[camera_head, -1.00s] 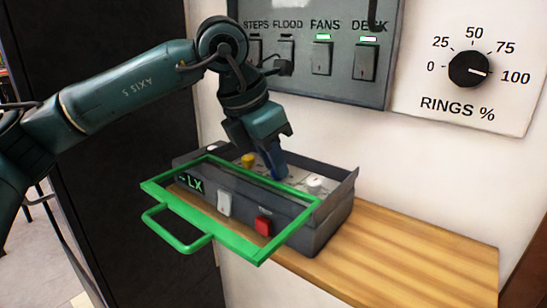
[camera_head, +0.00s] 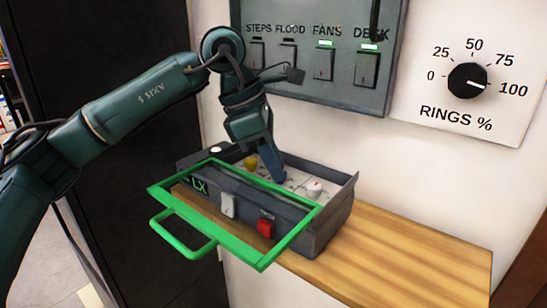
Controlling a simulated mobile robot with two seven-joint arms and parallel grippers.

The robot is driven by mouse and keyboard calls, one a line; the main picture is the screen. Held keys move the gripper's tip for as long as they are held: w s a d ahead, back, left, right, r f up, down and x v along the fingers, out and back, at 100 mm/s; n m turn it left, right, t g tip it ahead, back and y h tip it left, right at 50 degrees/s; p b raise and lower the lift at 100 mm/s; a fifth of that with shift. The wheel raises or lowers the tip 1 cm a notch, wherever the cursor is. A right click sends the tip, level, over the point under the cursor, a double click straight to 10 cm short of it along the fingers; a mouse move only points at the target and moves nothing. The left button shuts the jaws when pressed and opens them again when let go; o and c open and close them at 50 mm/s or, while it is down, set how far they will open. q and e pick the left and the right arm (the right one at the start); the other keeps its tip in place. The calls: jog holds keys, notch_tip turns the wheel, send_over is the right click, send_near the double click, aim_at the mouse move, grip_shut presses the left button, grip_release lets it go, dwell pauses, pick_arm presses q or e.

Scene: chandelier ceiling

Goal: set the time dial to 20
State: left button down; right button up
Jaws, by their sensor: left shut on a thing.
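An open dark grey control box (camera_head: 325,232) sits on the wooden shelf, with a green-framed lid (camera_head: 262,262) tilted down at its front. On its light panel are a yellow knob (camera_head: 251,163) and a white knob (camera_head: 313,187). My left gripper (camera_head: 274,172) points down into the box between these two knobs. Its blue fingers are shut on a small dial, which they hide. I cannot read the dial's marks or its setting. My right gripper is out of view.
A white switch (camera_head: 228,205) and a red switch (camera_head: 266,226) are on the box front. A grey panel of labelled switches (camera_head: 318,85) and a RINGS % knob (camera_head: 467,80) are on the wall. The wooden shelf (camera_head: 410,255) is clear at right.

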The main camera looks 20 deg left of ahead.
pick_arm(q)
jog(key=c, duration=1.3)
grip_release()
jog(key=shift+o, duration=0.2)
jog(key=shift+r, duration=0.1)
jog(key=p+v, duration=0.1)
jog(key=v, duration=1.2)
jog(key=shift+p, duration=0.35)
jog(key=shift+a, duration=0.1)
